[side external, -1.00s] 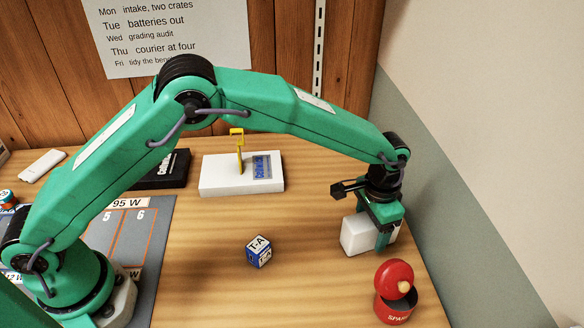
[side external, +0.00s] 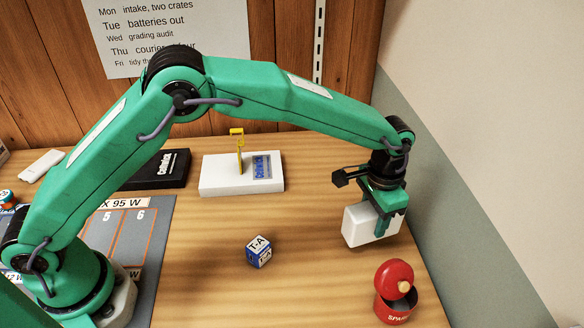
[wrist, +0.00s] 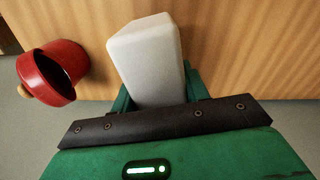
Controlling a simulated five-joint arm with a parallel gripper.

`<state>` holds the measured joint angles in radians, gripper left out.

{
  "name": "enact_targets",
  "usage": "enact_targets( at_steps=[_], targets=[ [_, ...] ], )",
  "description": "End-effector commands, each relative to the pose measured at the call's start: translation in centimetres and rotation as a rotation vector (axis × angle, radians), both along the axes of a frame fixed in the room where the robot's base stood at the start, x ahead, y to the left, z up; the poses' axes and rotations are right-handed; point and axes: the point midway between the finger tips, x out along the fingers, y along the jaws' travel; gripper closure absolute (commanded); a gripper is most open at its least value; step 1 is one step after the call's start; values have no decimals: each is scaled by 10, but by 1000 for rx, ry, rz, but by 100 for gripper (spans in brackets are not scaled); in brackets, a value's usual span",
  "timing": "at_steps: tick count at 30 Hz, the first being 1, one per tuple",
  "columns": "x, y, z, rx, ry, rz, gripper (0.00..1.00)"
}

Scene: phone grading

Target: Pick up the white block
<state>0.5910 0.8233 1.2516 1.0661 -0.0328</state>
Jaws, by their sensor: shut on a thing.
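The white block (side external: 368,226) is at the right of the table in the side view, between the fingers of my gripper (side external: 386,222). My gripper is shut on it. The block looks slightly tilted and seems to be a little above the table, though its underside is hard to see. In the wrist view the white block (wrist: 148,58) sticks out beyond the green fingers (wrist: 158,96), which are mostly hidden behind the dark bar of my gripper.
A red pot with its lid tipped up (side external: 395,292) stands close in front of the block, near the right table edge. A blue and white cube (side external: 259,251) lies left of it. A white device with a display (side external: 225,185) and a black box (side external: 160,170) are further back.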

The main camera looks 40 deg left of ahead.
Motion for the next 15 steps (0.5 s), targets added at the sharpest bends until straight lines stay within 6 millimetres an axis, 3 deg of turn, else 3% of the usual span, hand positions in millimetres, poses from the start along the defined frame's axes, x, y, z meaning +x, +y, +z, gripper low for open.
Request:
enact_targets(
  at_steps=[9, 15],
  targets=[
    [0, 0, 49, -2, -3, 0, 77],
    [0, 0, 65, 0, 0, 0, 77]
  ],
)
